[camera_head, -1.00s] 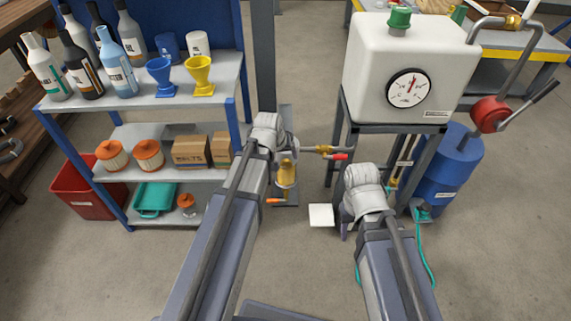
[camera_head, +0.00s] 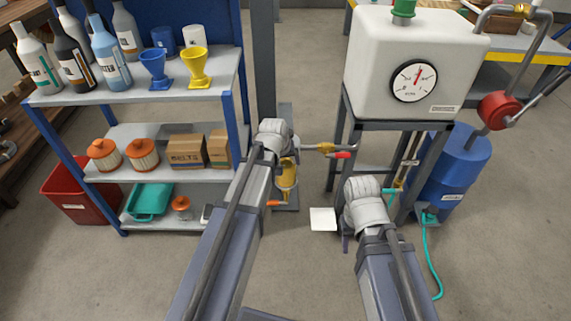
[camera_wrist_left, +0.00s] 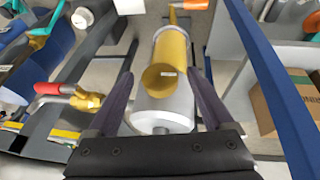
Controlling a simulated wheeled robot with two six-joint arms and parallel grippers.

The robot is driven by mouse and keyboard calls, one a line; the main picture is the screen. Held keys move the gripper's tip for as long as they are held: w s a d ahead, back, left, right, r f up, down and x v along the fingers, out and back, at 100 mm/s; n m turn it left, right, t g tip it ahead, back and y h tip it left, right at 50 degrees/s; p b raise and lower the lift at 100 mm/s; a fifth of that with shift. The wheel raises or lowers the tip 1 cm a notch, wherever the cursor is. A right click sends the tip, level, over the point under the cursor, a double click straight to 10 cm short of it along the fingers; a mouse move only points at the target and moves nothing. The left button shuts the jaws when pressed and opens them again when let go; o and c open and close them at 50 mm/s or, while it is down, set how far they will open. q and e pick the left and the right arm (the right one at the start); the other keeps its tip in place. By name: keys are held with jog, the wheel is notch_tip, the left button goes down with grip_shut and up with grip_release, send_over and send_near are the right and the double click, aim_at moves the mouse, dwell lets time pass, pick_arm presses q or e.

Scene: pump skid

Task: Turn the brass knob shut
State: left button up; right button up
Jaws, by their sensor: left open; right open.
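My left gripper (camera_wrist_left: 160,80) is open in the left wrist view, its dark fingers on either side of a brass-coloured cylinder (camera_wrist_left: 170,48) with a silver end; contact cannot be told. In the head view this brass body (camera_head: 288,178) shows partly behind my left wrist, on a grey post, with an orange-tipped lever below. A brass valve (camera_head: 324,148) with a red handle sits to its right and also shows in the left wrist view (camera_wrist_left: 84,99). I cannot tell for sure which brass part is the knob. My right gripper (camera_head: 346,243) is mostly hidden below its wrist.
A white tank (camera_head: 370,60) with a gauge stands on a dark frame at right, beside a blue cylinder (camera_head: 465,165) and a teal hose. A shelf (camera_head: 115,95) with bottles, funnels and boxes stands at left. A white square (camera_head: 323,219) lies on clear floor.

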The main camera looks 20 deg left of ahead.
pick_arm(q)
jog(key=shift+c, duration=0.4)
grip_shut()
